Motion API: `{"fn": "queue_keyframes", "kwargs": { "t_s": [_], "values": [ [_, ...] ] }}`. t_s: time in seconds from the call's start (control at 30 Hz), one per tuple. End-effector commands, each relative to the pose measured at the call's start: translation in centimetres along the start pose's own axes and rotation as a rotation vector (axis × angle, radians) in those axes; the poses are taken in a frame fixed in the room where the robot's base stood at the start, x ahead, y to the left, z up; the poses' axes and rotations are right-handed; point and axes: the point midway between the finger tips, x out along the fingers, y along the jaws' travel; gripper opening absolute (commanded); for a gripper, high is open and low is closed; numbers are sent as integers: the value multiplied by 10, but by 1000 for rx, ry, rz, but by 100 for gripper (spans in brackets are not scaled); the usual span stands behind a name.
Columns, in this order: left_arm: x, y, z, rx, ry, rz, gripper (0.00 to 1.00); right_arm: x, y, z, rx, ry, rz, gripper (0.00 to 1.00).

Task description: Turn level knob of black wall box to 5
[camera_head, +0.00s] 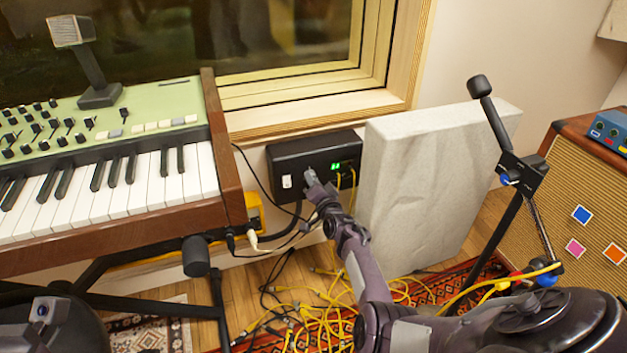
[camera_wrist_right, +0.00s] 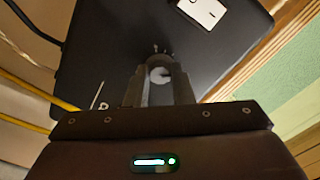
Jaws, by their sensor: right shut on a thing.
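The black wall box (camera_head: 315,148) is fixed low on the wall under the window, with a small green display (camera_head: 335,167) too small to read. My right gripper (camera_head: 311,179) is at the box's front face and hides the level knob in the head view. In the right wrist view the black box (camera_wrist_right: 115,40) fills the upper middle. There my right gripper (camera_wrist_right: 160,78) is shut around the round grey knob (camera_wrist_right: 160,74), with small marks on the box just beyond it. My left gripper's fingers are not in view.
A white rocker switch (camera_head: 287,181) sits on the box left of my gripper. A pale panel (camera_head: 425,190) stands close on the right, the keyboard (camera_head: 110,190) on the left. Yellow cables (camera_head: 320,305) lie on the floor below. A microphone stand (camera_head: 500,140) rises at right.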

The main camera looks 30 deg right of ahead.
Motion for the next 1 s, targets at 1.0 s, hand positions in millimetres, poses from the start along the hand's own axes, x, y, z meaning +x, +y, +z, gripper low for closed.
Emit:
{"fn": "queue_keyframes", "kwargs": {
  "t_s": [1.0],
  "values": [
    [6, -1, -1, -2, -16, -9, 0, 0, 1, 0, 657, 0, 3, 0]
  ]
}}
